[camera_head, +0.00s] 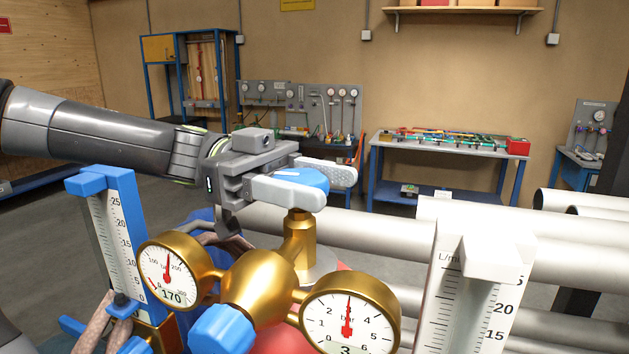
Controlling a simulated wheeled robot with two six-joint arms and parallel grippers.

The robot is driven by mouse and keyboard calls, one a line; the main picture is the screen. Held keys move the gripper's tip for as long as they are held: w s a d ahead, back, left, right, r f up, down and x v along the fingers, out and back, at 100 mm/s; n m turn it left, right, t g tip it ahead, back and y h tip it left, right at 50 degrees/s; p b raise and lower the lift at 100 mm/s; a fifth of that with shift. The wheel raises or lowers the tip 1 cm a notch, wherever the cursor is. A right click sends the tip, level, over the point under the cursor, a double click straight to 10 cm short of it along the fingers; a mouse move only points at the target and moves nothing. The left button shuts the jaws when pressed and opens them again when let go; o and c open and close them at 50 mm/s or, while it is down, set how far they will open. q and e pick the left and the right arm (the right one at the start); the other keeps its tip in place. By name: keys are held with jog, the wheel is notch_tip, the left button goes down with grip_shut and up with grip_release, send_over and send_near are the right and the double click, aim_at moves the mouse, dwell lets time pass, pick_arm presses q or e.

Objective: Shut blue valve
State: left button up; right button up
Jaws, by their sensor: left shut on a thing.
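The blue valve (303,176) is a round blue knob with a small white mark on top. It sits on a brass stem above a brass regulator body (262,284). My left gripper (322,187) reaches in from the left and is shut on the blue valve, with one grey finger on its near side and one on its far side. The fingers hide part of the knob's sides. A second, faceted blue knob (222,331) is on the front of the regulator, below and apart from my gripper. My right gripper is not in view.
Two round gauges, the left (170,273) and the right (349,315), flank the regulator. A blue-framed flowmeter (118,235) stands at the left and a white one (470,285) at the right. Large pale pipes (400,235) run behind. Workbenches line the back wall.

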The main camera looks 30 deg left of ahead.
pick_arm(q)
jog(key=shift+f+m+g+b, duration=0.15)
jog(key=shift+m+g+b, duration=0.15)
jog(key=shift+g+b, duration=0.15)
jog(key=shift+m+g, duration=0.3)
jog(key=shift+g, duration=0.15)
jog(key=shift+s, duration=0.1)
jog(key=o, duration=1)
jog(key=shift+a, duration=0.1)
